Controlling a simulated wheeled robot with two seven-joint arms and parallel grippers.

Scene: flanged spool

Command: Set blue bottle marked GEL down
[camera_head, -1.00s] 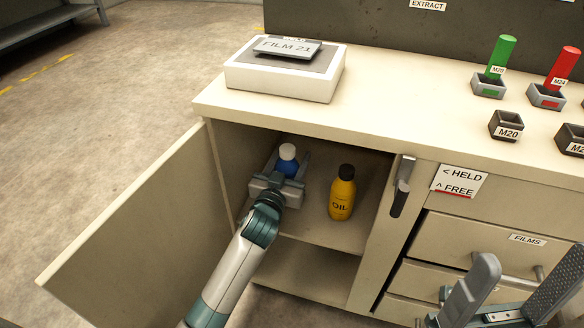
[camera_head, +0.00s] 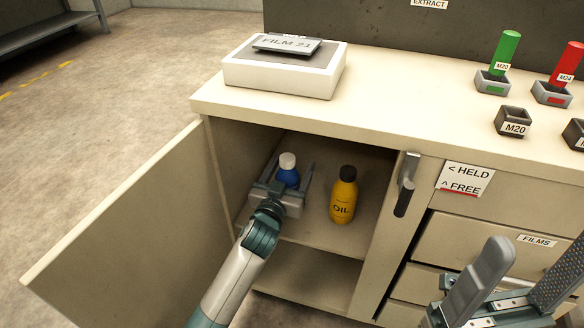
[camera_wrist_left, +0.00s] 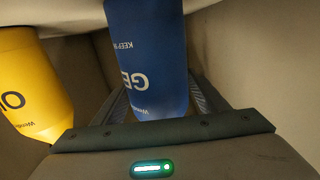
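The blue bottle marked GEL (camera_head: 288,177), with a white cap, stands inside the open cabinet, to the left of the yellow OIL bottle. My left gripper (camera_head: 288,181) reaches in from the front, with one finger on each side of the blue bottle. The fingers look spread, with small gaps beside the bottle. The left wrist view is upside down and shows the blue bottle (camera_wrist_left: 147,60) between the fingers; the palm edge hides part of it. My right gripper (camera_head: 525,270) is open and empty at the lower right, in front of the drawers.
The yellow OIL bottle (camera_head: 343,196) stands close to the right of my left gripper. The open cabinet door (camera_head: 120,220) is on the left. The cabinet side and latch handle (camera_head: 405,185) bound the right. Drawers marked FILMS (camera_head: 500,241) stand further right.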

